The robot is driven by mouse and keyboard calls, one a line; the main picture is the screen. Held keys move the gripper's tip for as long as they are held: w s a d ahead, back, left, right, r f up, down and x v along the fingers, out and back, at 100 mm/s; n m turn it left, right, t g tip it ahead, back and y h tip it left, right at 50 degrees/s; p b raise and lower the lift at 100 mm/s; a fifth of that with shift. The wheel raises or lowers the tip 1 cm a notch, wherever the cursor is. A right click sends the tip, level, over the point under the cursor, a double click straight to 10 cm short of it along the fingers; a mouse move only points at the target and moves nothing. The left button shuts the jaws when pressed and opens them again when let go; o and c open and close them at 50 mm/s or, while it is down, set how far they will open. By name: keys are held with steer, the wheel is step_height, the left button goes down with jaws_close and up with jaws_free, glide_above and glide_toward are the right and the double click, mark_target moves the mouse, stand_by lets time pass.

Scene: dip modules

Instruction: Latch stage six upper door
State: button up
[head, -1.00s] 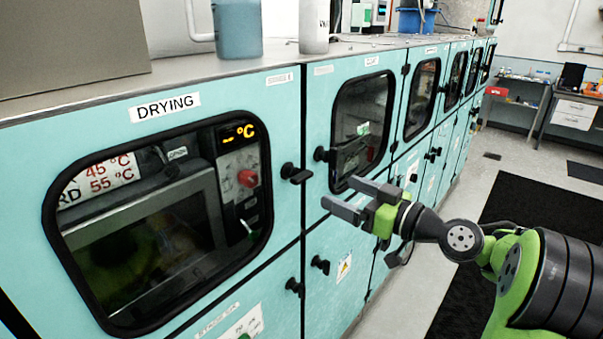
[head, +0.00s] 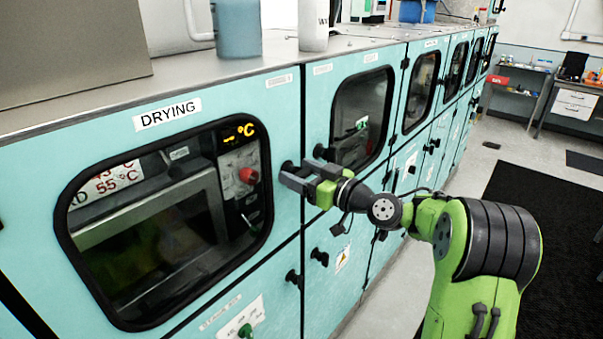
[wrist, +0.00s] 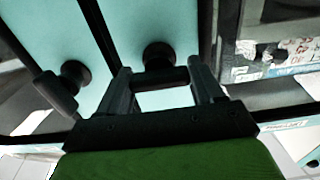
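The teal cabinet door marked DRYING (head: 168,113) fills the left of the head view and looks closed, its edge lined up with the seam. Its dark upper handle (head: 287,167) is at its right edge, partly hidden by my gripper. My gripper (head: 296,181) is in front of this handle, fingers pointing left. In the wrist view my gripper (wrist: 164,78) has its fingers apart, with a round black knob (wrist: 158,55) seen just beyond the gap. A second knob with a lever (wrist: 58,92) is left of it, across a dark seam. I cannot tell whether the fingers touch the knob.
The neighbouring door (head: 362,115) has its own dark handle (head: 325,152) close to my gripper. Lower handles (head: 292,278) and (head: 319,257) stick out below. Several similar doors continue to the back. A dark mat (head: 545,230) lies on open floor at right.

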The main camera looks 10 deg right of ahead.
steer(key=c, duration=0.5)
steer(key=shift+m, duration=0.3)
steer(key=m, duration=0.3)
steer(key=shift+d, duration=0.1)
steer(key=m, duration=0.4)
steer(key=shift+w+p, duration=0.1)
steer(key=shift+p, duration=0.3)
steer(key=m+p, duration=0.2)
steer(key=m, duration=0.3)
steer(key=shift+d+m+p, duration=0.1)
steer(key=shift+m+p, duration=0.2)
steer(key=m+p, duration=0.1)
steer(key=m, duration=0.1)
steer(key=m+p, duration=0.2)
steer(key=shift+f+m, duration=0.2)
steer(key=shift+m, duration=0.1)
